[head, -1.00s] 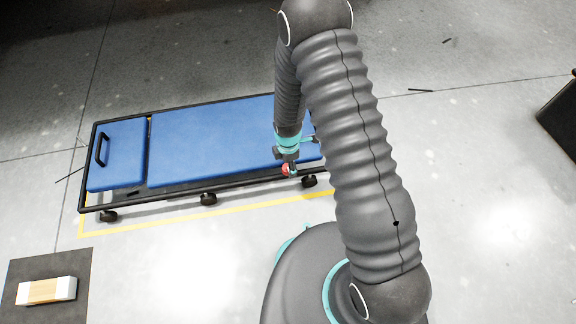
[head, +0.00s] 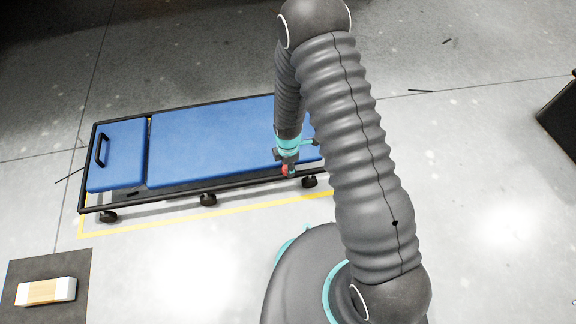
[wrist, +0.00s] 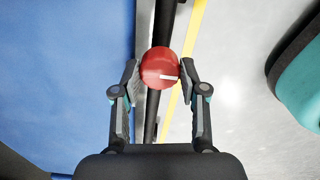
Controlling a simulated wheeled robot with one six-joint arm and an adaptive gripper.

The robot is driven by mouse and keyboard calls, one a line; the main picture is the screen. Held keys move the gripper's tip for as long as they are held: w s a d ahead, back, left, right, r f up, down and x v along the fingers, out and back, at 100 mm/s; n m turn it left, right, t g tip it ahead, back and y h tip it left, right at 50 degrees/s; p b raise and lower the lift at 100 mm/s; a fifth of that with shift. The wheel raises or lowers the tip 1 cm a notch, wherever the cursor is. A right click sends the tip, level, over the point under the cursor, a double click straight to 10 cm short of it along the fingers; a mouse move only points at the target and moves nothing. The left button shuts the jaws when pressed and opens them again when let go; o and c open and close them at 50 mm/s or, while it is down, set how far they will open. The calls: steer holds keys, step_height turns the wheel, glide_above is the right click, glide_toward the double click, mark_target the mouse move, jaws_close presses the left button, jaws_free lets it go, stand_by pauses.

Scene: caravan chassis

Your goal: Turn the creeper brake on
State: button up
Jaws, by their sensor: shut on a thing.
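The creeper (head: 230,135) is a low blue padded board in a black frame on casters, left of my arm in the head view. In the wrist view its blue pad (wrist: 60,70) fills the left side. A round red knob (wrist: 160,66) with a white mark sits at the creeper's near edge, over the frame rail. My gripper (wrist: 160,75) is shut on the red knob, one finger on each side. In the head view the knob shows as a small red spot (head: 288,170) below my gripper. The white mark lies nearly level, pointing right in the wrist view.
A yellow line (head: 200,218) runs on the floor along the creeper's near side. A dark mat (head: 50,252) with a wood-and-white block (head: 46,291) lies at lower left. A dark box (head: 560,115) stands at the right edge. The floor between is clear.

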steer(key=m+b, duration=0.1)
steer(key=m, duration=0.3)
steer(key=shift+b, duration=0.3)
steer(key=m+b, duration=0.1)
steer(key=m, duration=0.3)
steer(key=shift+m, duration=0.3)
steer(key=m+b, duration=0.1)
steer(key=m, duration=0.3)
steer(key=shift+m, duration=0.3)
steer(key=m+b, duration=0.1)
steer(key=m, duration=0.3)
steer(key=shift+m, duration=0.3)
steer(key=o, duration=1.1)
steer(key=shift+o, duration=0.2)
steer(key=shift+r, duration=0.1)
